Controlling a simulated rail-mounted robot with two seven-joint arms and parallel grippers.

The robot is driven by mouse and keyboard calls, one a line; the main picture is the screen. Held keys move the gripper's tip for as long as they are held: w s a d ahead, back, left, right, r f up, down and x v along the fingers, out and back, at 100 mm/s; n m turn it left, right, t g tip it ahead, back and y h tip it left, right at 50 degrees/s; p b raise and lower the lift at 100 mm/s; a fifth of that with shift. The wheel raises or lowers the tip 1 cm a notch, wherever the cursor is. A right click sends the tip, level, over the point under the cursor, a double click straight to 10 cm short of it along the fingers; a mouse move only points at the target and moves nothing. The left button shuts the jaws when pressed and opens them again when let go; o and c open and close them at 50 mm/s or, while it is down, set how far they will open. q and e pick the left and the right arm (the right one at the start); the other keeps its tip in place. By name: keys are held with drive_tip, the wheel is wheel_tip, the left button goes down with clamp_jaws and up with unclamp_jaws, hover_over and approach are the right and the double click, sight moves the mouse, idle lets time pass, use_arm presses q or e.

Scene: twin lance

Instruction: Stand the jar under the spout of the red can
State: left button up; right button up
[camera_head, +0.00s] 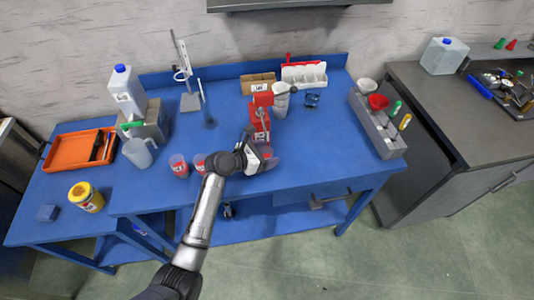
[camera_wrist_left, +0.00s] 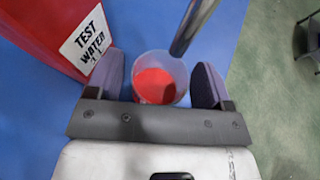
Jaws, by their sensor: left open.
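The red can (camera_head: 261,112) stands on the blue table; its side with a "TEST WATER" label shows at the upper left of the left wrist view (camera_wrist_left: 45,35). Its metal spout (camera_wrist_left: 193,25) slants down and ends over the far rim of the jar (camera_wrist_left: 160,68) in that view. The jar is clear, with red inside, and seems upright. My left gripper (camera_wrist_left: 162,85) is open, one finger on each side of the jar, with a narrow gap showing on the right. In the head view my left gripper (camera_head: 264,154) is in front of the can and partly hides the jar.
Two similar jars (camera_head: 178,166) (camera_head: 199,163) stand left of my gripper. A clear pitcher (camera_head: 138,152), an orange tray (camera_head: 68,150) and a yellow jar (camera_head: 86,197) are further left. White cups (camera_head: 281,98) stand right behind the can. A grey rack (camera_head: 375,128) is at the right.

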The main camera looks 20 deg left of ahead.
use_arm(q)
drive_tip(key=p+v, duration=0.2)
drive_tip(key=v, duration=0.9)
drive_tip(key=shift+s+p, duration=0.25)
drive_tip(key=shift+p, duration=0.05)
drive_tip(key=shift+a, duration=0.1)
drive_tip(key=s+d+f+m+g+y, duration=0.1)
drive_tip(key=s+f+m+g+y, duration=0.1)
drive_tip(key=s+f+m, duration=0.35)
drive_tip(key=s+d+f+m+g+y, duration=0.2)
drive_tip(key=s+f+m, duration=0.1)
drive_tip(key=s+m, duration=0.6)
drive_tip(key=s+f+m+g+y, duration=0.1)
drive_tip(key=s+m+g+y, duration=0.2)
drive_tip(key=s+m, duration=1.3)
drive_tip(key=s+y, duration=0.1)
drive_tip(key=s, duration=0.2)
